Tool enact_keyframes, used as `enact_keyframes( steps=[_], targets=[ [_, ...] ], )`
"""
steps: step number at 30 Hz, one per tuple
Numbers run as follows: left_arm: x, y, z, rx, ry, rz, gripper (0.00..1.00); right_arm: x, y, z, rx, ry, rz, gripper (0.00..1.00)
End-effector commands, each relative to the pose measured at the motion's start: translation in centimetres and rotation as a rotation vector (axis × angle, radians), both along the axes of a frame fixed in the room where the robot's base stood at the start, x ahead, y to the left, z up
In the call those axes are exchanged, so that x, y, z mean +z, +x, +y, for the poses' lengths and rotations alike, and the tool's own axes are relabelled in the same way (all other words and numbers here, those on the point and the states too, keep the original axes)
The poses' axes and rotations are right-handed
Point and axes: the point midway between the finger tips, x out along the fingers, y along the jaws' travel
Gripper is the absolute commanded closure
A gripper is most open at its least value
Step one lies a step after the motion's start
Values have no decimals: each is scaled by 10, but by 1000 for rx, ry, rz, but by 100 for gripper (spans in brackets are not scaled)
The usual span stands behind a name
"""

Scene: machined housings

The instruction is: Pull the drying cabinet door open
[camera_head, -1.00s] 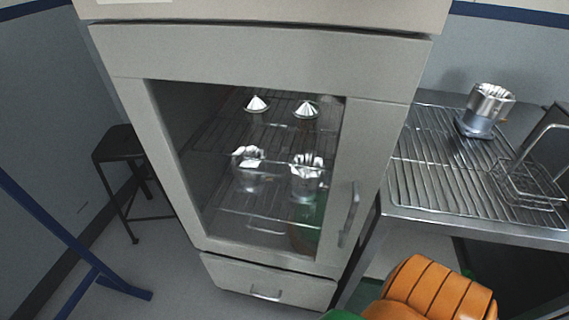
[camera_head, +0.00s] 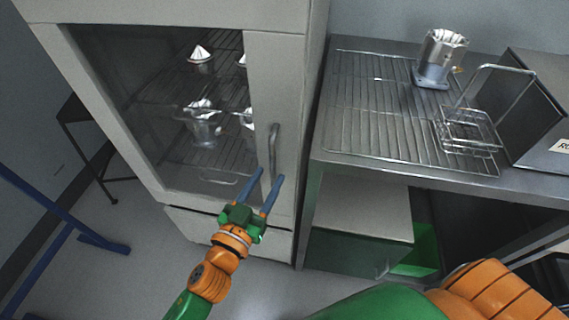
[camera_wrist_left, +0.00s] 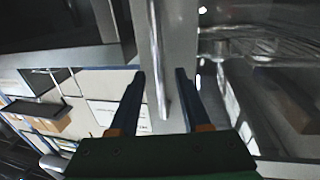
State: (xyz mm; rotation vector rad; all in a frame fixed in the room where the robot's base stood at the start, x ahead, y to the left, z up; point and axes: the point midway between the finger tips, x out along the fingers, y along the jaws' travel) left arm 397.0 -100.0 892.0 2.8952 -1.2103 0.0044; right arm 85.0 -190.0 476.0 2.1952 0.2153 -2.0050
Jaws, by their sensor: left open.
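The drying cabinet door (camera_head: 278,72) is closed, with a dark glass window and a pale frame. Its upright metal bar handle (camera_head: 273,145) is on the right side of the frame. My left gripper (camera_head: 269,174) is open at the lower end of the handle, with blue fingers pointing at it. In the left wrist view the handle (camera_wrist_left: 156,50) runs between the two fingers of the gripper (camera_wrist_left: 161,74). I cannot tell whether either finger touches it. My right gripper is not in view.
Metal housings (camera_head: 203,123) stand on wire shelves behind the glass. To the right, a steel bench (camera_head: 440,178) holds a wire rack (camera_head: 375,110), a machined housing (camera_head: 440,58) and a wire basket (camera_head: 468,130). A dark stool (camera_head: 78,112) stands left of the cabinet. Floor in front is open.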

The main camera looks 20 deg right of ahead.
Motion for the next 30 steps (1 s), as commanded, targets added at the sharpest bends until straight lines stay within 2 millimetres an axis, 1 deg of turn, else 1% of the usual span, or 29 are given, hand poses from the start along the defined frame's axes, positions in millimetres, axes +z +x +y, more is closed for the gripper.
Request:
enact_keyframes(
  steps=[1, 3, 6, 13, 14, 15, 17, 18, 19, 30],
  targets=[
    [1, 7, -8, -1, -1, -1, 53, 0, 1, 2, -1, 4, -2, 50],
    [-1, 15, -15, 0, 0, 0, 53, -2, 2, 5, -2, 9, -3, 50],
    [0, 22, -22, -1, 0, 0, 53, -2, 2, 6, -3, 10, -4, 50],
    [0, 23, -24, 0, 1, 1, 53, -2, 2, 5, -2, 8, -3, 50],
    [0, 23, -24, 0, 1, 1, 56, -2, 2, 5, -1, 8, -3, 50],
    [-1, 23, -24, 0, 1, 2, 66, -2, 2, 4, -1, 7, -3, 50],
    [-1, 23, -24, 1, 1, 2, 83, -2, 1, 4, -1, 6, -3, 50],
    [-1, 23, -24, 1, 1, 2, 93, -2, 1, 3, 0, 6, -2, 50],
    [-1, 24, -24, 1, 1, 2, 100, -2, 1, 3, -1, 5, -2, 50],
    [-1, 23, -23, 1, 1, 3, 100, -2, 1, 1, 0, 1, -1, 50]
  ],
)
